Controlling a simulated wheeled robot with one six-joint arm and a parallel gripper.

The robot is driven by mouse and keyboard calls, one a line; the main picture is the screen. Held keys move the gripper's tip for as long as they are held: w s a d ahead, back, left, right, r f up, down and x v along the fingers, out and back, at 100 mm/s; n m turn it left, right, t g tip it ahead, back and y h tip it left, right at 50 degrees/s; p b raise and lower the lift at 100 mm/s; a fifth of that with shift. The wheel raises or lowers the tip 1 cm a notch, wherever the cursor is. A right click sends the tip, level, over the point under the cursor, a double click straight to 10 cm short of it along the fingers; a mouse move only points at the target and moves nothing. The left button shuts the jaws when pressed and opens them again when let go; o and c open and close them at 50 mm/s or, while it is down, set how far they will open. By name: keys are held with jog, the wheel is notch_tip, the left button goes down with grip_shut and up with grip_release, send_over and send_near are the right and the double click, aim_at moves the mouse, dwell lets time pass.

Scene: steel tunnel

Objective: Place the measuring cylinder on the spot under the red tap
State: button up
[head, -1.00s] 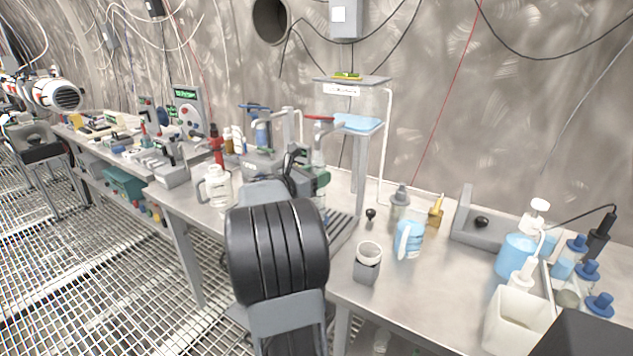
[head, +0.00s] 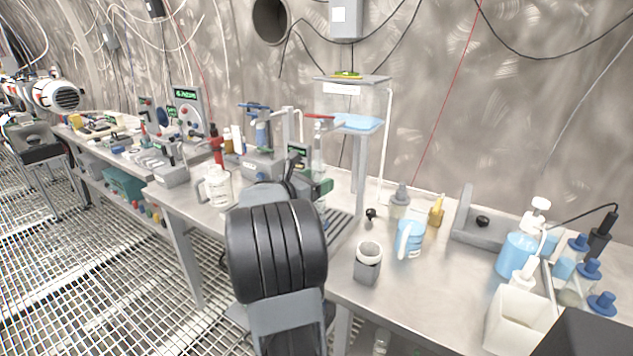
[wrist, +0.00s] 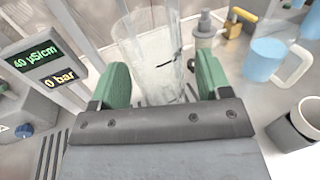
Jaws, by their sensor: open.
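The measuring cylinder is clear glass and stands upright in the wrist view (wrist: 155,55), between and just beyond the green fingers of my gripper (wrist: 160,80). The gripper is open, with a gap visible beside the glass. In the head view the cylinder (head: 318,158) shows faintly below the spout of the red tap (head: 319,116), behind my gripper (head: 318,188). My arm hides its foot and part of the spot there. A slatted drip tray (head: 343,226) shows to the right of my wrist.
A small display (wrist: 42,62) stands left of my gripper. A clear jug (head: 217,188) stands to the left. A raised tank (head: 357,122) stands behind.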

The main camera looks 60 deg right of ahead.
jog(key=shift+a+r, duration=0.15)
jog(key=shift+r, duration=0.1)
jog(key=p+v, duration=0.1)
jog(key=v, duration=1.1)
jog(key=s+a+f+m+t+y, duration=0.1)
jog(key=a+f+m+t+y, duration=0.2)
jog(key=a, duration=0.7)
jog(key=s+a+f+m+t+y, duration=0.1)
jog(key=a+f+m+t+y, duration=0.1)
jog(key=a+f+m+y, duration=0.4)
jog(key=s+a+f+m+t+y, duration=0.2)
jog(key=a+y, duration=0.6)
jog(key=a, duration=0.7)
notch_tip(320, 180, down, 3)
jog(key=m+t, duration=0.1)
jog(key=m, duration=0.2)
jog(key=shift+a+r+m+t, duration=0.25)
jog(key=shift+a+m+t, duration=0.05)
jog(key=shift+a, duration=0.1)
jog(key=shift+s+r, duration=0.1)
